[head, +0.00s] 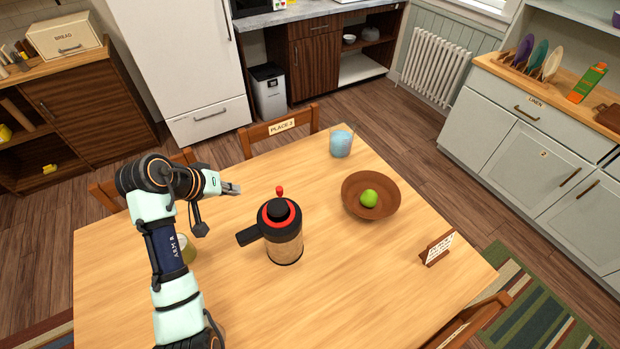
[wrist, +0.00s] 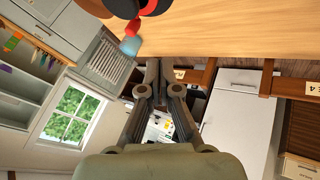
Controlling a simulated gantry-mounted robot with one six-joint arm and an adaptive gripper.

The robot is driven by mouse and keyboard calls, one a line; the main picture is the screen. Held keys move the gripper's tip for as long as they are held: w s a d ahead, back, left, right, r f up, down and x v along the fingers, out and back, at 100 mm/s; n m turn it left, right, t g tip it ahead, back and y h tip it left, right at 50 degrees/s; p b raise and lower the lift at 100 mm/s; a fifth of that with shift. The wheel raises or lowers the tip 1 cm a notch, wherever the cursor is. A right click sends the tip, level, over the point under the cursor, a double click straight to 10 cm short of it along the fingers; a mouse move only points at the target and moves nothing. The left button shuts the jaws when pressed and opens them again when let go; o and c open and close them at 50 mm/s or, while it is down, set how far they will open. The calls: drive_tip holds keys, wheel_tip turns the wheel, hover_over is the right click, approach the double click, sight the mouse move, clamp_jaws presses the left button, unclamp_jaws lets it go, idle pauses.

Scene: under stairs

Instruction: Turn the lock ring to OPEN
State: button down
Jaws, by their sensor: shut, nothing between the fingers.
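A thermal jug (head: 285,245) stands upright on the table, with a red lock ring (head: 264,220) around its black lid. A red knob (head: 280,190) shows at the lid's far side, and a black handle (head: 248,235) points left. The ring's markings are too small to read. My gripper (head: 238,188) is shut and empty, above the table to the upper left of the jug and apart from it. In the wrist view my gripper (wrist: 152,70) has its fingers together, and part of the jug with its red ring (wrist: 160,5) shows at the top edge.
A blue cup (head: 341,144) stands at the far edge, and a small card stand (head: 437,249) at the right. A pale green container (head: 187,250) is partly hidden behind my arm. The table's front is clear.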

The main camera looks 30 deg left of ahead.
sight(280, 191)
drive_tip(key=x, duration=0.4)
drive_tip(key=d+x, duration=0.1)
drive_tip(key=x, duration=0.3)
drive_tip(key=w+r+x, duration=0.1)
drive_tip(key=x, duration=0.2)
drive_tip(key=shift+w+d+f, duration=0.2)
drive_tip(key=shift+d+f, duration=0.2)
drive_tip(key=shift+w+d, duration=0.3)
drive_tip(key=shift+d, duration=0.05)
